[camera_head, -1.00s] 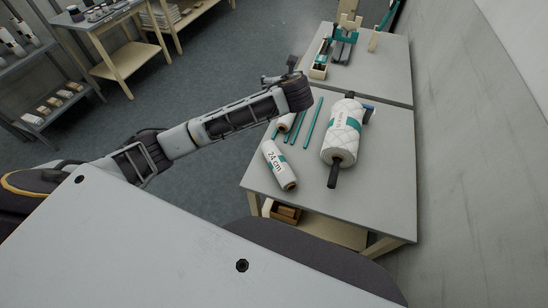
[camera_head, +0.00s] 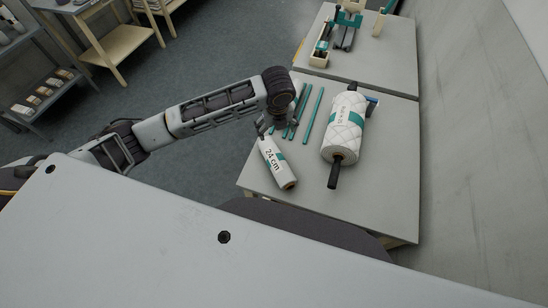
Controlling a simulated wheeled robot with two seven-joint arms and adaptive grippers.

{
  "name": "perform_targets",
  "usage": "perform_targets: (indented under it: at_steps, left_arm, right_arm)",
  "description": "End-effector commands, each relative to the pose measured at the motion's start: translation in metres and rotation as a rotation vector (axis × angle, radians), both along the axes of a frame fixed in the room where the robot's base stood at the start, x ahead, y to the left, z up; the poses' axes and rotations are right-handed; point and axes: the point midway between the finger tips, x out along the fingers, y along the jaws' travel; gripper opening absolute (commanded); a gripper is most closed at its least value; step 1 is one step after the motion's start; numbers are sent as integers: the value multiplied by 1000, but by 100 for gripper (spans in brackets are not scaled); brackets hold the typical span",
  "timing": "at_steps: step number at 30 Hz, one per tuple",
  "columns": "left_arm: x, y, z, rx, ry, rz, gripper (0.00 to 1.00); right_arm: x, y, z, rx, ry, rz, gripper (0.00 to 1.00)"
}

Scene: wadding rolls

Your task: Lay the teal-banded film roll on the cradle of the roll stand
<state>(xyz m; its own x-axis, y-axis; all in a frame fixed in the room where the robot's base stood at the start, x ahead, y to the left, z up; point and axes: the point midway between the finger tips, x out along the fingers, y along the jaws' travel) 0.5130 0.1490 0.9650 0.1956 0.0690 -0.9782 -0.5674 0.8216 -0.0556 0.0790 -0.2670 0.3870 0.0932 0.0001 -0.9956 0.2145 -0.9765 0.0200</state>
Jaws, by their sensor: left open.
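A white film roll with a teal band and "24 cm" printed on it (camera_head: 279,165) lies at the left side of the near table. My left gripper (camera_head: 263,128) is open and empty, pointing down close to the far end of this roll; I cannot tell whether it touches. My left wrist covers part of the area behind it. A teal and wooden stand-like fixture (camera_head: 347,22) is on the far table; I cannot make out its cradle clearly. My right gripper is not in view.
A large quilted white roll (camera_head: 343,130) with a teal band and dark core bar lies right of the film roll on the near table (camera_head: 385,190). Several teal rods (camera_head: 312,115) lie between. A wooden box (camera_head: 322,52) sits on the far table. Shelves stand at the left.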

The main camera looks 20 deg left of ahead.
Motion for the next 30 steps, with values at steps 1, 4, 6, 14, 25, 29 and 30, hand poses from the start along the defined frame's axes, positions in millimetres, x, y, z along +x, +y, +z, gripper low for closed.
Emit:
perform_targets:
  at_steps: [1, 4, 6, 14, 25, 29, 30]
  left_arm:
    - [-8, -4, -1, -19, 34, 6, 85]
    - [-23, -12, -3, -53, 102, 20, 85]
    - [-33, -15, -4, -72, 143, 33, 85]
    - [-45, -16, -4, -83, 196, 126, 85]
    - [-44, -16, -4, -84, 194, 141, 85]
    - [-44, -16, -7, -84, 194, 141, 85]
    - [-44, -16, -9, -83, 194, 142, 85]
  right_arm:
    - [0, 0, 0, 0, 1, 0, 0]
    - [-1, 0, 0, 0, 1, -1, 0]
    - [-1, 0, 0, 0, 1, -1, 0]
    - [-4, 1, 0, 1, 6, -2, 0]
    - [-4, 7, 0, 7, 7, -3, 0]
    - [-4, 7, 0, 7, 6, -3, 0]
    - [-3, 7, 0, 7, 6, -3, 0]
